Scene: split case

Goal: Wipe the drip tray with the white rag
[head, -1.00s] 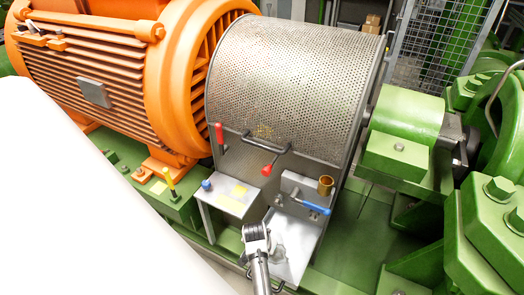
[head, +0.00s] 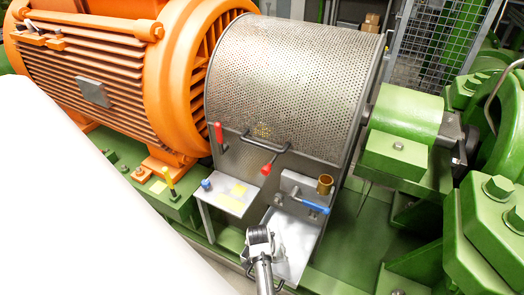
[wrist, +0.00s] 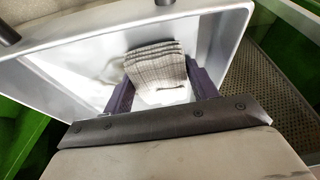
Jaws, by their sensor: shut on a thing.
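The drip tray (head: 298,240) is a shallow light-metal tray under the front of the perforated guard. It also fills much of the wrist view (wrist: 226,42), with raised walls. My gripper (wrist: 159,70) is shut on the white rag (wrist: 156,50), a folded, pale grey-white cloth with several layers between the two dark purple fingers. The rag is over the tray floor; I cannot tell whether it touches. In the head view my wrist is over the tray's left part and hides the fingers and most or all of the rag.
A bracket with a blue-handled valve (head: 312,206) and a brass cup (head: 325,184) stands at the tray's back right. A small metal shelf (head: 236,194) with a blue knob is left of the tray. Green machine framing surrounds the tray.

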